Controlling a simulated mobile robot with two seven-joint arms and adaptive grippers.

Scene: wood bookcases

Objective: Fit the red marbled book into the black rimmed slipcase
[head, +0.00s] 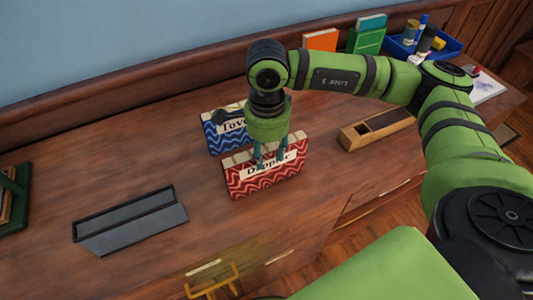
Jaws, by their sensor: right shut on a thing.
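The red marbled book (265,182) has a zigzag pattern and a pale label on its side. It stands upright on the wooden desk, or just above it; I cannot tell which. My right gripper (270,155) points down from above and is shut on it, its fingers covering part of the label. The black rimmed slipcase (130,222) lies at the left front of the desk, a long dark grey case with its opening facing up. It looks empty and stands apart from the book. My left gripper is not in view.
A blue zigzag-patterned book (222,137) stands just behind the red one. A wooden box (376,130) lies to the right. A blue bin (432,42) with bottles stands at the back right. The desk between slipcase and red book is clear.

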